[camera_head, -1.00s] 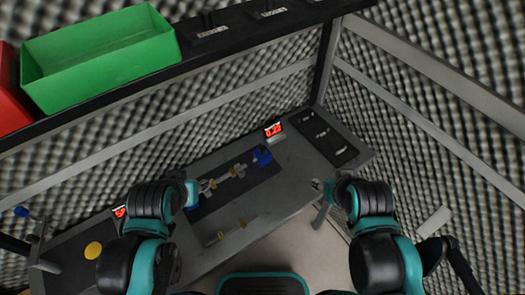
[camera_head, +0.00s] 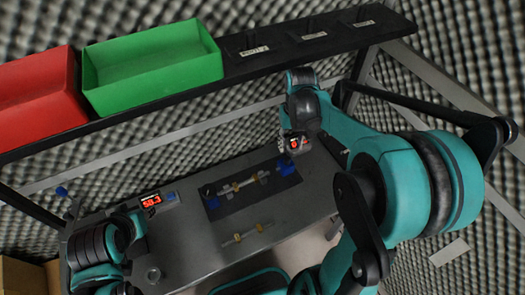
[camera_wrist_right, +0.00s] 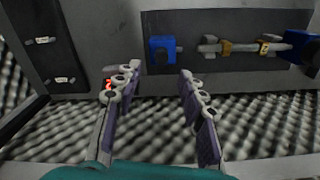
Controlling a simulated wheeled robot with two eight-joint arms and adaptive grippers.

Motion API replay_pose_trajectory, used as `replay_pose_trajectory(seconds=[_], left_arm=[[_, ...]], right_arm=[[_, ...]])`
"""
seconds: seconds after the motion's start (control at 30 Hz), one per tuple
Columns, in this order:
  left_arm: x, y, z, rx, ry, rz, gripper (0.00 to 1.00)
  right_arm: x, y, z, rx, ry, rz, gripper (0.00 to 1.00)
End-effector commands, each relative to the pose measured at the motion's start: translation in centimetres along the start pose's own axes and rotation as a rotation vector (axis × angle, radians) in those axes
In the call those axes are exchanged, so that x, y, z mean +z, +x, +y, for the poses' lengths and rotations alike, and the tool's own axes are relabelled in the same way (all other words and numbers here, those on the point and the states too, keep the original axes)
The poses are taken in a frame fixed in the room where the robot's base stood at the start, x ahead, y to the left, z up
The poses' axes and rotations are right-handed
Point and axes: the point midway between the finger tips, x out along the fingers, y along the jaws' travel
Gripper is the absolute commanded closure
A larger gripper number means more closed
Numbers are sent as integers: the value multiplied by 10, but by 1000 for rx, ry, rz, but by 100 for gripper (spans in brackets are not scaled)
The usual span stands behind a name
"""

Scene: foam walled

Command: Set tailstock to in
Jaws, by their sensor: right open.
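The blue tailstock block (camera_head: 286,166) sits at the right end of a dark panel (camera_head: 213,212) on the grey bench. It also shows in the right wrist view as a blue block (camera_wrist_right: 162,50). A shaft with yellow collars (camera_head: 243,184) lies along the panel, a gap between its tip and the block in the wrist view. My right gripper (camera_wrist_right: 162,92) is open and empty, its fingers pointing towards the block but apart from it. In the head view the right gripper (camera_head: 294,146) is over the bench's back right, fingertips unclear. My left arm is at lower left, its fingers hidden.
A red-digit display (camera_head: 151,200) stands at the bench's left. A loose rod with yellow collars (camera_head: 246,233) lies in front of the panel. Green (camera_head: 153,62) and red bins (camera_head: 38,95) stand on the shelf above. Foam walls surround the bench.

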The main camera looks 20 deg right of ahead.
Motion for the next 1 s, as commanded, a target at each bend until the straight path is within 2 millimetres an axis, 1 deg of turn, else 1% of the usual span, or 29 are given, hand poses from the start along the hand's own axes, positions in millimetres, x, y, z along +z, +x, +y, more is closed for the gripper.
replay_pose_trajectory(seconds=[0.17, 0.4, 0.5, 0.6, 0.73, 0.97, 1.0], left_arm=[[2, 2, 0, 0, 0, 0, 67], [10, 13, 0, 0, 0, 0, 67], [12, 17, 0, 0, 0, 0, 67], [14, 19, 0, 0, 0, 0, 67], [14, 20, 0, 0, 0, 0, 67], [14, 19, 0, 0, 0, 0, 67], [14, 19, 0, 0, 0, 0, 67]], right_arm=[[-3, 13, 4, -1, 6, -18, 59], [-2, 53, 3, -1, 5, -17, 59], [-2, 67, 3, -1, 5, -16, 59], [-2, 76, 3, -1, 5, -16, 59], [-2, 81, 3, -1, 5, -16, 59], [-2, 81, 3, -1, 5, -16, 59], [-2, 81, 3, -1, 5, -16, 70]])
